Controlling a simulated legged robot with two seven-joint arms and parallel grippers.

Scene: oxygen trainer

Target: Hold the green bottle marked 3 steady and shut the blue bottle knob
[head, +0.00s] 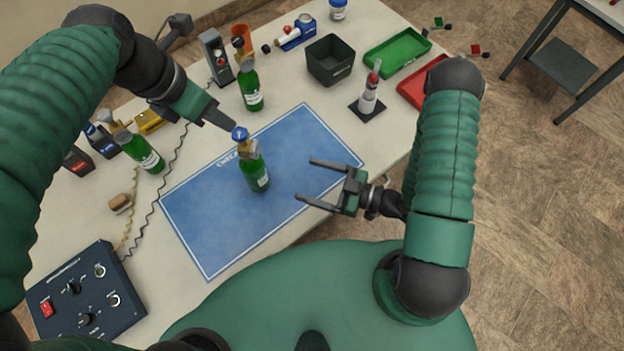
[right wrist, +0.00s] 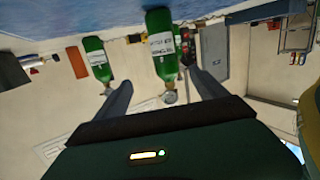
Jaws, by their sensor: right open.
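A green bottle (head: 259,177) with a white label, a brass valve and a blue knob (head: 239,134) stands on the blue mat (head: 205,215). I cannot read a 3 on its label. My left gripper (head: 218,117) is just up and left of the blue knob, its fingers pointing at it; their gap is not visible. My right gripper (head: 305,180) is open and empty, right of the bottle, with its fingers pointing toward it. In the right wrist view, a green bottle (right wrist: 161,45) appears between the open fingers.
Other green bottles stand at the back (head: 250,90) and at the left (head: 143,153). A black bin (head: 330,60), a green tray (head: 397,51) and a red tray (head: 420,83) are at the back right. A dark control box (head: 85,293) is at the front left. The mat around the bottle is clear.

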